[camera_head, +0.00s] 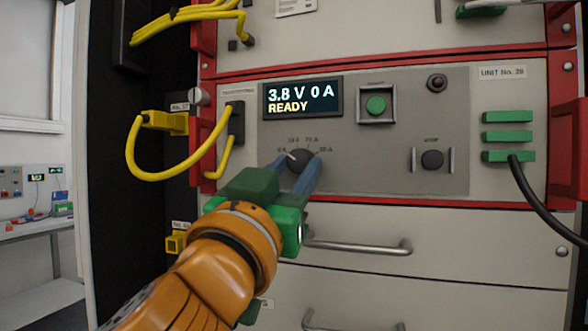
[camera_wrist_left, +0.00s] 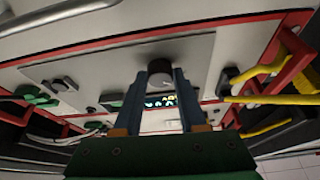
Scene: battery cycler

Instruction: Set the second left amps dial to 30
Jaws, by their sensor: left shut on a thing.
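The dark round amps dial (camera_head: 301,159) sits on the grey panel below the display, with small labels in an arc around it that are hard to read. Its pale pointer mark points to the upper left, towards the leftmost label. My left gripper (camera_head: 299,166) is shut on the dial, one blue-grey finger on each side. In the left wrist view the dial (camera_wrist_left: 160,70) shows between the fingertips (camera_wrist_left: 160,75). The display (camera_head: 302,98) reads 3.8 V 0 A READY. My right gripper is not in view.
A green button (camera_head: 375,105) in a square guard sits right of the display. A dark knob (camera_head: 432,160) between two upright bars is farther right. A yellow cable (camera_head: 150,176) loops at the left. A drawer handle (camera_head: 360,246) sticks out below.

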